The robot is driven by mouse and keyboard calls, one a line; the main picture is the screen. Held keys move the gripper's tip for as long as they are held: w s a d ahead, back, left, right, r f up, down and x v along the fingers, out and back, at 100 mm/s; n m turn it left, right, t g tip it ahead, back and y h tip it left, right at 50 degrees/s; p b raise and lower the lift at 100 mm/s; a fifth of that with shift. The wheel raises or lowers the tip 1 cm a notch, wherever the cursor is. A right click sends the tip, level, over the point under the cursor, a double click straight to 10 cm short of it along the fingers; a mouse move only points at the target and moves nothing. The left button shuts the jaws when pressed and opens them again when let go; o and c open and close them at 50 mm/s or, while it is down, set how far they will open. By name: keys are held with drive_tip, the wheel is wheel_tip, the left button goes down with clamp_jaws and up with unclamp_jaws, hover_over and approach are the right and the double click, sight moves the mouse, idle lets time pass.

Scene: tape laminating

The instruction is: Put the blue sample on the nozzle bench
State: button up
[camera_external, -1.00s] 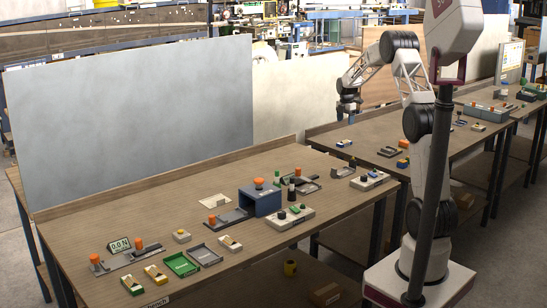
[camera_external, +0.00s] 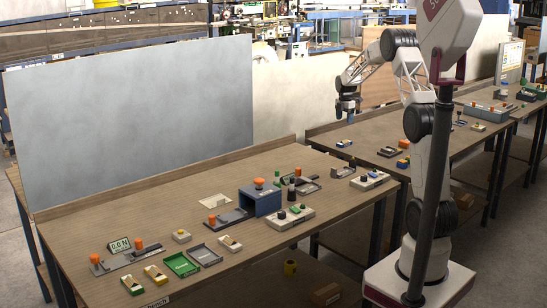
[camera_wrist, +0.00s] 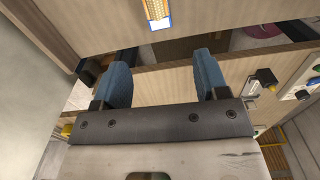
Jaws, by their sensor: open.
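My gripper (camera_external: 349,116) hangs above the right part of the benches in the external view. In the wrist view its two blue fingers (camera_wrist: 163,65) are spread apart with nothing between them. Another small blue and yellow piece (camera_external: 402,163) lies farther right. I cannot tell which of them is the blue sample. The bench label (camera_external: 155,303) at the near left edge is cut off, and I cannot tell which bench is the nozzle bench.
The near bench (camera_external: 110,218) holds a green tray (camera_external: 181,264), a blue block fixture (camera_external: 262,198) and several small devices. A large grey panel (camera_external: 130,120) stands behind it.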

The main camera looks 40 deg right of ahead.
drive_tip(key=s+a+r+m, duration=0.3)
drive_tip(key=s+a+r, duration=0.2)
drive_tip(key=s+a, duration=0.3)
drive_tip(key=s+a+r+m+t, duration=0.1)
drive_tip(key=s+a+r+m, duration=0.35)
drive_tip(key=a, duration=0.65)
drive_tip(key=s+a+r+m, duration=0.1)
drive_tip(key=s+a+r, duration=0.6)
drive_tip(key=s+a, duration=0.15)
drive_tip(key=s+a+f+m, duration=0.1)
drive_tip(key=s+a+m, duration=0.2)
drive_tip(key=s, duration=0.7)
drive_tip(key=s+a+f+m+t, duration=0.1)
drive_tip(key=s+a+m, duration=0.2)
drive_tip(key=s+a, duration=0.5)
drive_tip(key=s+a+f+m, duration=0.2)
drive_tip(key=s+a, duration=0.3)
drive_tip(key=s, duration=0.7)
drive_tip(key=shift+a+m+t, duration=0.3)
drive_tip(key=shift+m, duration=0.35)
